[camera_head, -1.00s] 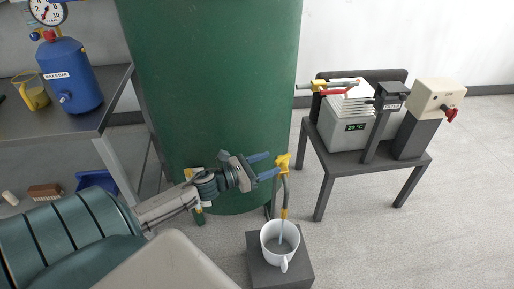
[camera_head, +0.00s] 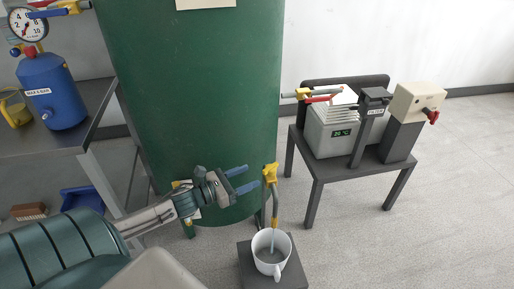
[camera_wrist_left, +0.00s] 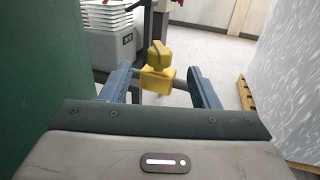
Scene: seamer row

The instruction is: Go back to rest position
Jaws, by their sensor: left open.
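My left gripper (camera_head: 243,180) is open, with two blue fingers pointing right in the head view. Its fingertips are a little to the left of the yellow tap handle (camera_head: 270,174) and appear apart from it. In the left wrist view, my left gripper (camera_wrist_left: 160,88) shows its fingers spread, with the yellow tap (camera_wrist_left: 157,68) seen between and beyond them. A spout runs down from the tap into a white mug (camera_head: 271,252) on a dark block (camera_head: 290,276). My right gripper does not show.
A large green tank (camera_head: 195,90) stands behind my left arm. At left, a grey bench (camera_head: 60,140) holds a blue pressure vessel (camera_head: 52,92) and a yellow jug (camera_head: 15,110). At right, a dark table (camera_head: 345,176) carries a white unit (camera_head: 330,141). Floor at the lower right is clear.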

